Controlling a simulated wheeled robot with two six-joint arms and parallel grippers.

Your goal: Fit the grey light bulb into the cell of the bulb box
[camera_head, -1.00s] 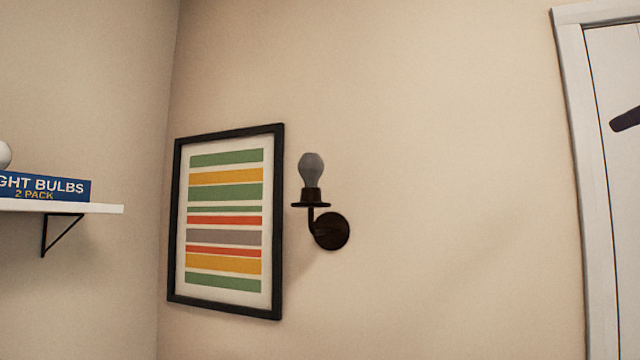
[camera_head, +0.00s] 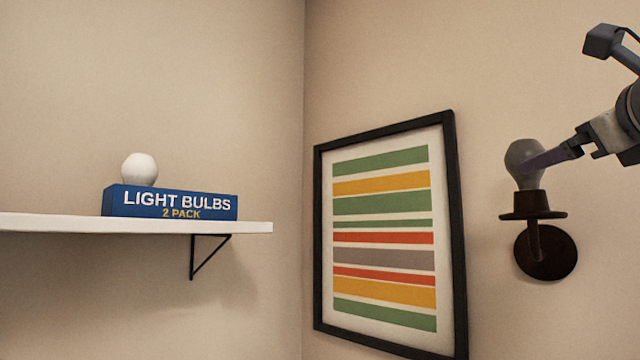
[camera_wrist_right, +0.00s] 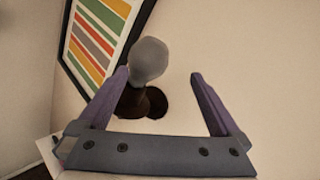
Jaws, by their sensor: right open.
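The grey light bulb (camera_head: 523,160) sits upright in a dark wall lamp (camera_head: 544,250). The bulb box (camera_head: 170,203) is blue, reads "LIGHT BULBS 2 PACK" and lies on a white shelf at the left. A white bulb (camera_head: 139,169) stands up from its left part; the cell openings are hidden from this low angle. My right gripper (camera_head: 548,160) comes in from the right at the grey bulb. In the right wrist view its fingers (camera_wrist_right: 163,92) are wide apart, with the grey bulb (camera_wrist_right: 149,60) between or just beyond them, nearer the left finger. My left gripper is out of view.
The white shelf (camera_head: 50,222) juts from the left wall on a black bracket (camera_head: 208,256). A framed striped picture (camera_head: 388,240) hangs between shelf and lamp. The air in front of the picture is clear.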

